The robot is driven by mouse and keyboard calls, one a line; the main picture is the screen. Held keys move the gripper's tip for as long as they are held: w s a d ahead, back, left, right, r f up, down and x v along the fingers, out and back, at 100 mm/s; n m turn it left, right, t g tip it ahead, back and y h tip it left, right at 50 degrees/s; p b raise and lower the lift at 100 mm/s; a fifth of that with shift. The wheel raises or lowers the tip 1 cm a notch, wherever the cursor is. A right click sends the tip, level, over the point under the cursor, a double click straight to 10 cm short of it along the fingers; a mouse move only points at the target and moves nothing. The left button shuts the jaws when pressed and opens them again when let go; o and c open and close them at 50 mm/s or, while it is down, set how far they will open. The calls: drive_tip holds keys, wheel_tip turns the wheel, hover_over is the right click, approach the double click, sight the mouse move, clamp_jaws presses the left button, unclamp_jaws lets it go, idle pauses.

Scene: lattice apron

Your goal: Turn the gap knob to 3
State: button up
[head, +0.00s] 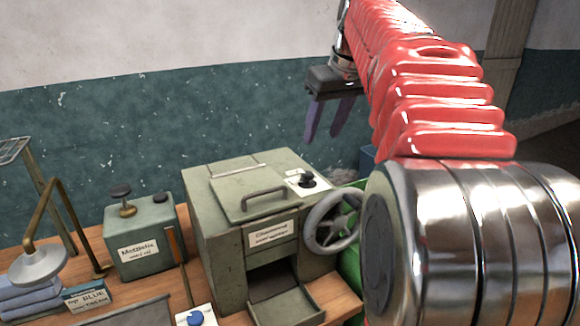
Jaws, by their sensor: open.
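A black knob (307,181) sits on a white dial plate on top of a grey-green machine (222,240). A blue knob (190,318) on another white plate shows at the bottom edge, partly cut off. I cannot read the marks on either plate, or tell which number either knob points to. My gripper (323,137) has purple fingers pointing down, spread apart and empty. It hangs in front of the wall in the picture, above the black knob and apart from it.
The machine has a lid with a handle (264,198), a handwheel (334,222) at its right side and an open chute (284,305) in front. A labelled grey-green box (140,240) and a lamp (38,266) stand to the left. A green container (349,268) is behind the wheel.

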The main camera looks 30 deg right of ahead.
sight(309, 174)
drive_tip(key=shift+f, duration=0.1)
idle(0.3)
drive_tip(key=x, duration=1.3)
drive_tip(key=shift+f, duration=0.25)
drive_tip(key=shift+c, duration=0.4)
drive_tip(key=c, duration=0.9)
drive_tip(key=shift+d, duration=0.25)
drive_tip(key=shift+c, duration=0.4)
drive_tip(key=shift+a, duration=0.15)
